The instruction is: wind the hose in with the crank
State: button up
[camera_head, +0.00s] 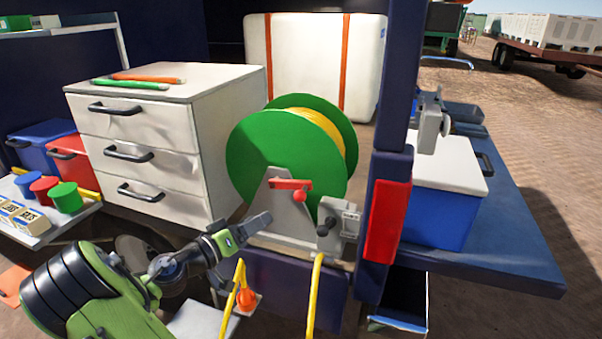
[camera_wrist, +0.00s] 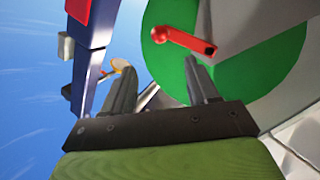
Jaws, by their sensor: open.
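A green hose reel (camera_head: 285,150) with yellow hose (camera_head: 325,122) wound between its discs stands on a grey bracket in the vehicle bay. Its red crank (camera_head: 290,185) has a round red knob (camera_head: 299,196) at one end. My gripper (camera_head: 265,220) is low and left of the crank, apart from it. In the wrist view my gripper (camera_wrist: 160,66) is open, with nothing between its fingers. The red crank (camera_wrist: 187,42) and its knob (camera_wrist: 161,34) show just beyond the fingertips there, in front of the green disc (camera_wrist: 270,70). A length of yellow hose (camera_head: 314,295) hangs below.
A grey box with a black knob (camera_head: 340,218) sits right of the crank. A dark blue post (camera_head: 397,80) with a red panel (camera_head: 387,222) stands further right. White drawers (camera_head: 160,130) are to the left. A second yellow strand with an orange piece (camera_head: 247,300) hangs near my arm.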

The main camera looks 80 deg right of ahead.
aim_at(296, 199)
jog(key=x, duration=0.7)
jog(key=p+x, duration=0.1)
jog(key=x, duration=0.7)
jog(key=shift+d+f, duration=0.1)
jog(key=shift+f, duration=0.1)
grip_shut()
